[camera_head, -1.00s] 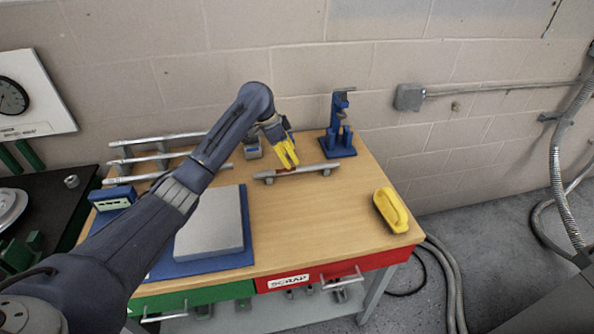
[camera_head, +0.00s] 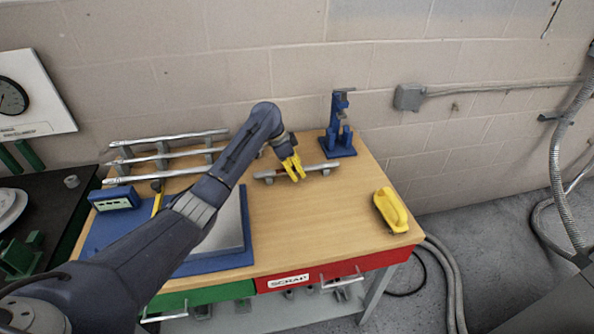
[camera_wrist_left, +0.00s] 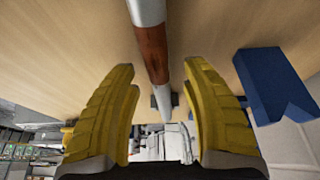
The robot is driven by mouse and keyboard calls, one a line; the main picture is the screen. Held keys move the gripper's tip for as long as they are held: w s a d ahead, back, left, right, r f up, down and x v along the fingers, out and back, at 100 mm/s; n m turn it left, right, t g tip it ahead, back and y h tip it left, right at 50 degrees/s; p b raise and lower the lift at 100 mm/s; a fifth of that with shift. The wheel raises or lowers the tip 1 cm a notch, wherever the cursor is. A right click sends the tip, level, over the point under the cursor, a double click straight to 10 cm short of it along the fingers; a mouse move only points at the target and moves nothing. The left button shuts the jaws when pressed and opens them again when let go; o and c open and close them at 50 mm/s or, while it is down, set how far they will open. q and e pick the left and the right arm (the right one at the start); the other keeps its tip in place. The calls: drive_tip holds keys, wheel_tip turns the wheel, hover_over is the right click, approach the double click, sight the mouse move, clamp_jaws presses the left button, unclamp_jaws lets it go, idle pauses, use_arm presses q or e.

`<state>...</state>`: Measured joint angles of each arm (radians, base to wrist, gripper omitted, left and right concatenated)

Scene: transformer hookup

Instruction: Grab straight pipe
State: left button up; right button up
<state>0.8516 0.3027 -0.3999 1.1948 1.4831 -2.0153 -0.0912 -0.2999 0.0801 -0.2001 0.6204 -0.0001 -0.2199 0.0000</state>
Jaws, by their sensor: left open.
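A straight grey pipe (camera_head: 322,168) with a reddish-brown middle band lies raised on small supports near the back middle of the wooden table. My left gripper (camera_head: 294,170), with yellow fingers, is open over the middle of this pipe. In the left wrist view the pipe (camera_wrist_left: 151,45) runs between the two open fingers, its brown band in line with the fingertips. I cannot tell whether a finger touches it. More straight grey pipes (camera_head: 172,136) lie on a rack at the back left. My right gripper is not in view.
A blue stand (camera_head: 339,140) is just right of the pipe, near the wall. A yellow handled tool (camera_head: 391,210) lies at the right edge. A grey plate on a blue mat (camera_head: 220,264) is partly behind my left arm. The table's middle right is clear.

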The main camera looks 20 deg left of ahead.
use_arm(q)
clamp_jaws()
drive_tip(key=shift+r, duration=0.1)
idle(0.5)
